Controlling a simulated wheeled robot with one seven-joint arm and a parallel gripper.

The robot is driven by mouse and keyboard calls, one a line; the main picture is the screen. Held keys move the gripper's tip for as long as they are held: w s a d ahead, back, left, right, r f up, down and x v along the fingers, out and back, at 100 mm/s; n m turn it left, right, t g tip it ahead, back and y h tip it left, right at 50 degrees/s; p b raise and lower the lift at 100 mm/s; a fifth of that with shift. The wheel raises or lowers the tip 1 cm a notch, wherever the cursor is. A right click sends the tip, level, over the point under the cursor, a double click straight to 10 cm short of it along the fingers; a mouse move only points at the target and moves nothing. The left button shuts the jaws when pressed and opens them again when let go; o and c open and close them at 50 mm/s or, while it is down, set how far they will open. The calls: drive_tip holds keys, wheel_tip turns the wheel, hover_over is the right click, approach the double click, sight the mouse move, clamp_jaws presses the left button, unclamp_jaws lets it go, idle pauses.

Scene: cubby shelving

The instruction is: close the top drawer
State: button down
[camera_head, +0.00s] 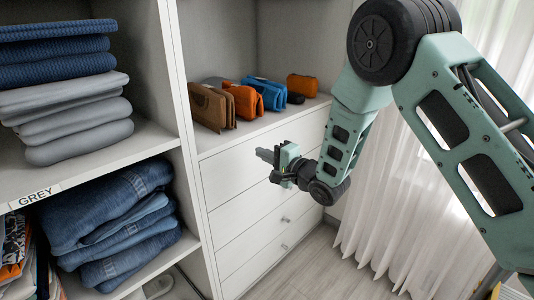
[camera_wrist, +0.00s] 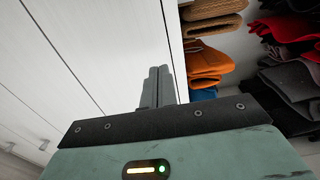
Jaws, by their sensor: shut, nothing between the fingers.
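The top drawer (camera_head: 231,171) is the uppermost white front in the drawer unit, just below the open shelf with the wallets. Its front looks about level with the fronts below; I see no clear gap, but my gripper and arm hide part of its right side. My gripper (camera_head: 263,155) is in front of this drawer, its fingers pointing left in the head view. In the wrist view the two grey fingers (camera_wrist: 158,86) are together and empty, against a white panel (camera_wrist: 105,45) with seams. I cannot tell whether they touch it.
Orange, brown and blue wallets (camera_head: 247,101) stand on the shelf above the drawers. Lower drawers (camera_head: 245,243) have small knobs. Folded jeans (camera_head: 110,220) and grey cloths (camera_head: 75,125) fill cubbies at left. A white curtain (camera_head: 385,215) hangs at right. The floor (camera_head: 310,262) before the drawers is clear.

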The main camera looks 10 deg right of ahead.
drive_tip(key=p+v, duration=0.2)
drive_tip(key=v, duration=0.8)
drive_tip(key=s+a+r+n+g+h, duration=0.1)
drive_tip(key=s+a+n+g+h, duration=0.55)
drive_tip(key=s+n, duration=0.3)
drive_tip(key=s+d+r+n+g+h, duration=0.2)
drive_tip(key=s+n+g, duration=0.2)
drive_tip(key=s, duration=0.8)
drive_tip(key=s+d+r+n+g+h, duration=0.15)
drive_tip(key=s+n+g, duration=0.3)
drive_tip(key=s, duration=0.75)
wheel_tip(320, 180, up, 28)
drive_tip(key=p, duration=2.7)
drive_tip(key=shift+d+f, duration=0.2)
